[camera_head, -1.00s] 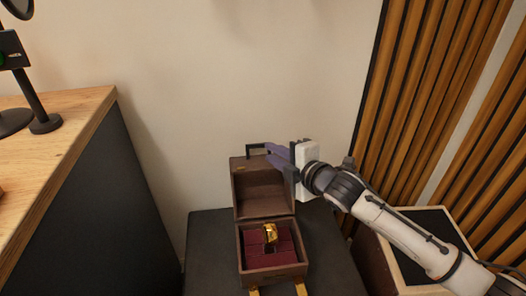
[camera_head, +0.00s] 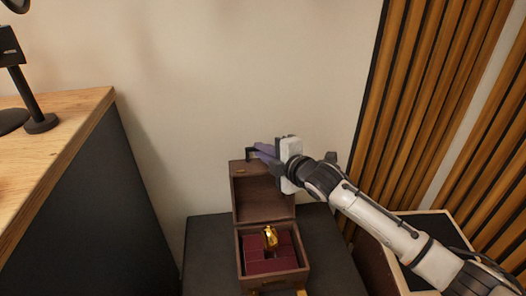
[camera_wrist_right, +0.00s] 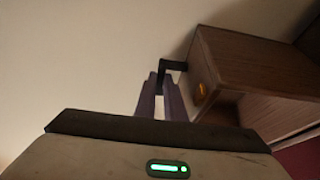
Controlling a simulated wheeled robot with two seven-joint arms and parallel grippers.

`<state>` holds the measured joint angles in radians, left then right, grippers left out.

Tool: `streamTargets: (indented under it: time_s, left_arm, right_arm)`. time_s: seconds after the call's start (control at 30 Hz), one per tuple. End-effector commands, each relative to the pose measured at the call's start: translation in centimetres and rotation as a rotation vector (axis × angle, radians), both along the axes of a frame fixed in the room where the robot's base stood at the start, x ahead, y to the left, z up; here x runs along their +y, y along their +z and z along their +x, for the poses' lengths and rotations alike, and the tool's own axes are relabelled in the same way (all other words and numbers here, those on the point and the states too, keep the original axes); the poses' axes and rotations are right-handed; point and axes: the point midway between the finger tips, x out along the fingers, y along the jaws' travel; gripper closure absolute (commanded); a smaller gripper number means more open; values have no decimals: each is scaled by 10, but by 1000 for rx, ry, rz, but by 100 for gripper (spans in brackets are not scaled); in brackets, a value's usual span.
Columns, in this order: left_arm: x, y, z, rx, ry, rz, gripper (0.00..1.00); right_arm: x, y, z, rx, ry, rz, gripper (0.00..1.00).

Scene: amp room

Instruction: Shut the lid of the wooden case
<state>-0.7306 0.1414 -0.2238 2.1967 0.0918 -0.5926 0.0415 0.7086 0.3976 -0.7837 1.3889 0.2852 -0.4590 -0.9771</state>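The wooden case (camera_head: 303,256) stands on a dark surface with its lid (camera_head: 252,203) raised, about upright. Inside is a dark red lining with a gold object (camera_head: 269,237). The lid also shows in the right wrist view (camera_wrist_right: 255,62), with a brass fitting on its edge. My right gripper (camera_head: 252,154) is at the lid's top edge, its body overlapping the lid's upper right corner in the head view. My left gripper is out of view.
The dark stand (camera_head: 208,254) under the case is close to the wall. A wooden-topped desk (camera_head: 60,165) is at the left with a black stand on it. Wooden slats (camera_head: 415,100) and a black-topped box (camera_head: 440,225) are at the right.

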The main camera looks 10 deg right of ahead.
Motion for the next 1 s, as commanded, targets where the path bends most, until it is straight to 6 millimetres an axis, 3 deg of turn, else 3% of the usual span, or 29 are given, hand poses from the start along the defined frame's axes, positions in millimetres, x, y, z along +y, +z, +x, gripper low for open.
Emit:
streamTargets:
  time_s: [0.37,0.7,1.0]
  left_arm:
    - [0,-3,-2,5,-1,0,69]
    - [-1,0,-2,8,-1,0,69]
    - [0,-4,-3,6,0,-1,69]
  right_arm:
    - [0,5,-13,-67,0,0,100]
    - [-1,27,-55,-251,-1,-2,100]
    - [0,28,-93,-369,-5,2,100]
